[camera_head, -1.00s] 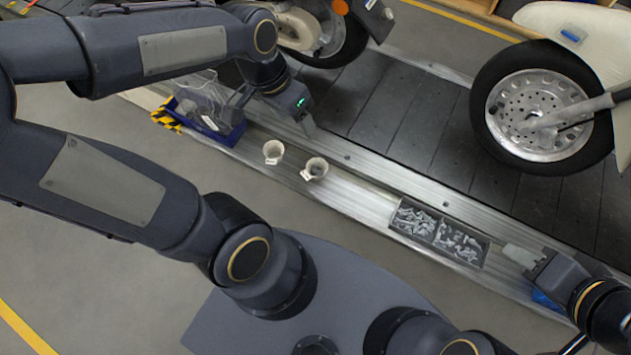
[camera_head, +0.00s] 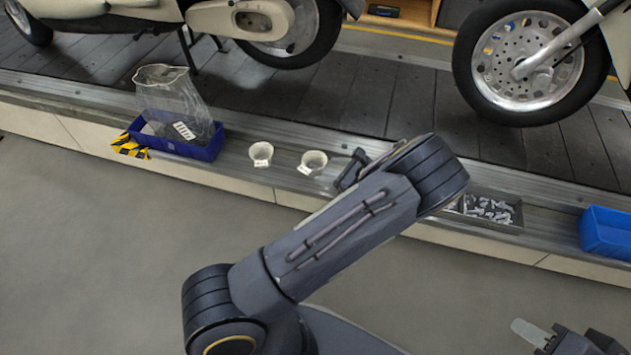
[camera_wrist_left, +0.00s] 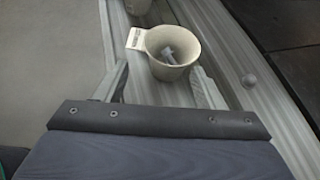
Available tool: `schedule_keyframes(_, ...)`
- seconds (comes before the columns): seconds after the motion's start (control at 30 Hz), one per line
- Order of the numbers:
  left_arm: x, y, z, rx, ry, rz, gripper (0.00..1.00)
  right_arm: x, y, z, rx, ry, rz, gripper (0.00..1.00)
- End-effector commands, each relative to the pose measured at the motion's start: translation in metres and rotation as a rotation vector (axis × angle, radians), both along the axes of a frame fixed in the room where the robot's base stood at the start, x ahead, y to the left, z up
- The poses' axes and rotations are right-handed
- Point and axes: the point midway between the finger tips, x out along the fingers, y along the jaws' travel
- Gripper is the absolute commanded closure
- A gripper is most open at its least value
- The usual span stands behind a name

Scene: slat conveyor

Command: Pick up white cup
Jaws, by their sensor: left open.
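Two white cups with label tabs stand on the metal ledge: the left cup (camera_head: 261,154) and the right cup (camera_head: 313,163). My left gripper (camera_head: 350,168) is open just right of the right cup, pointing at it. In the left wrist view its open fingers (camera_wrist_left: 161,84) stand either side of the near side of the right cup (camera_wrist_left: 172,62), which is upright with a small grey-blue piece inside. The left cup (camera_wrist_left: 138,5) is partly cut off at the top there. My right gripper (camera_head: 540,338) is at the lower right, partly out of frame; its opening is unclear.
A blue bin (camera_head: 178,148) with a clear bag stands left of the cups. A dark tray of metal parts (camera_head: 490,208), partly hidden by my arm, and a blue box (camera_head: 608,232) are to the right. Scooters stand on the slat conveyor (camera_head: 390,105) behind.

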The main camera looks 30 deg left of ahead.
Motion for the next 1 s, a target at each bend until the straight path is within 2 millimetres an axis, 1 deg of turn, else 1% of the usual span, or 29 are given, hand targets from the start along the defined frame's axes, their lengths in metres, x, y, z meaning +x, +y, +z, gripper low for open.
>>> schedule_keyframes(0.03,0.004,-0.002,-0.008,0.026,0.010,-0.025,0.37,0.000,0.000,-0.006,0.000,0.000,0.000,0.64)
schedule_keyframes(0.13,0.008,-0.004,-0.014,0.056,0.023,-0.057,0.37,0.000,0.000,-0.010,0.000,0.000,0.000,0.64)
schedule_keyframes(0.23,0.010,0.000,-0.018,0.067,0.028,-0.068,0.37,0.000,0.000,-0.012,0.000,0.000,0.000,0.64)
schedule_keyframes(0.47,0.013,0.024,-0.028,0.066,0.028,-0.064,0.37,0.000,0.000,-0.023,0.000,0.000,0.000,0.64)
schedule_keyframes(0.63,0.017,0.048,-0.038,0.065,0.026,-0.062,0.37,0.000,0.000,-0.039,0.000,0.000,0.000,0.64)
schedule_keyframes(0.73,0.019,0.060,-0.042,0.064,0.028,-0.064,0.37,0.000,0.000,-0.043,0.000,0.000,0.000,0.64)
schedule_keyframes(0.83,0.020,0.066,-0.043,0.065,0.027,-0.065,0.37,0.000,0.000,-0.044,0.000,0.000,0.000,0.64)
schedule_keyframes(1.0,0.020,0.067,-0.042,0.064,0.027,-0.066,0.37,0.000,0.000,-0.043,0.000,0.000,0.000,0.64)
